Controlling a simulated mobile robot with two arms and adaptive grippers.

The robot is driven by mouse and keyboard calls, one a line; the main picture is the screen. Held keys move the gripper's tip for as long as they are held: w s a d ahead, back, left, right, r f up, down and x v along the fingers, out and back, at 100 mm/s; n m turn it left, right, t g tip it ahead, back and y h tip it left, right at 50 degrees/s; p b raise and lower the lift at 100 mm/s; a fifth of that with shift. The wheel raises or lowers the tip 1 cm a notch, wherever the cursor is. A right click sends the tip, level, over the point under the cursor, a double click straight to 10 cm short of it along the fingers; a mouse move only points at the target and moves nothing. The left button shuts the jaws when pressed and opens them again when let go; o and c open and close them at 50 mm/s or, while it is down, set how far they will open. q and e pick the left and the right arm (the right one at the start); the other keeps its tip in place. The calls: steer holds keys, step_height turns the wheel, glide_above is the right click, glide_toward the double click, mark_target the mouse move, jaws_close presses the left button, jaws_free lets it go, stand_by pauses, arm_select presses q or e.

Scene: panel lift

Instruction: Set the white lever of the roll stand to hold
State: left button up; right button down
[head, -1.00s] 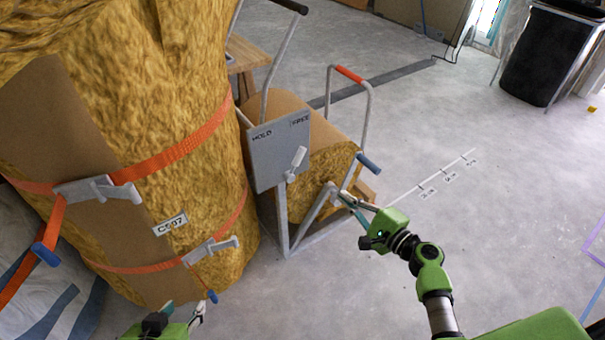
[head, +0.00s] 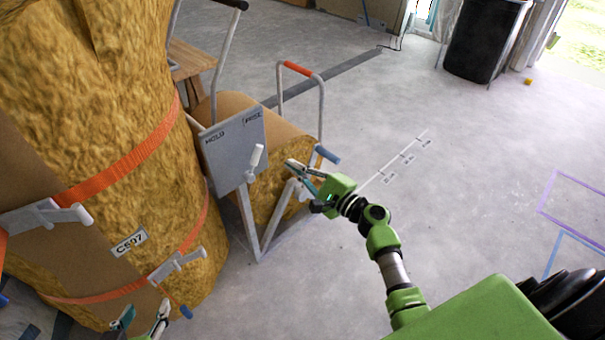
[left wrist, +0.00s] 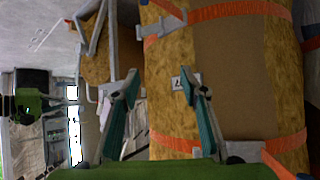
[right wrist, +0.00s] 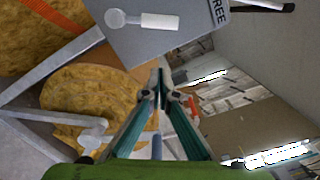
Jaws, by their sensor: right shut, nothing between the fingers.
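The white lever (head: 257,158) sits on the grey plate (head: 225,160) of the roll stand, which is lettered HOLD on the left and FREE on the right. Its handle points up toward the FREE side. It also shows in the right wrist view (right wrist: 160,21), pointing toward the FREE lettering. My right gripper (head: 290,164) is shut and empty, just right of the plate and lever, apart from the lever in the right wrist view (right wrist: 165,80). My left gripper (head: 144,314) is open and empty, low in front of the big wrapped roll; it shows in the left wrist view (left wrist: 157,80).
The big strapped roll (head: 165,200), labelled C597, stands close on the left, with protruding grey buckles (head: 178,264). The stand's own roll (head: 280,165) lies behind the plate. A red-gripped handle (head: 298,69) rises behind it.

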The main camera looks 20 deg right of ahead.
mark_target(254, 160)
arm_select(q)
steer(key=shift+g, duration=0.9)
steer(key=s+f, duration=0.1)
steer(key=s+a+f+p, duration=0.1)
steer(key=s, duration=0.1)
steer(key=shift+f, duration=0.3)
arm_select(e)
steer(key=w+a+r, duration=0.2)
steer(key=w+a, duration=0.1)
steer(key=a, duration=0.2)
steer(key=shift+w, duration=0.25)
arm_select(q)
steer(key=shift+w+r, duration=0.1)
arm_select(e)
steer(key=shift+a, duration=0.15)
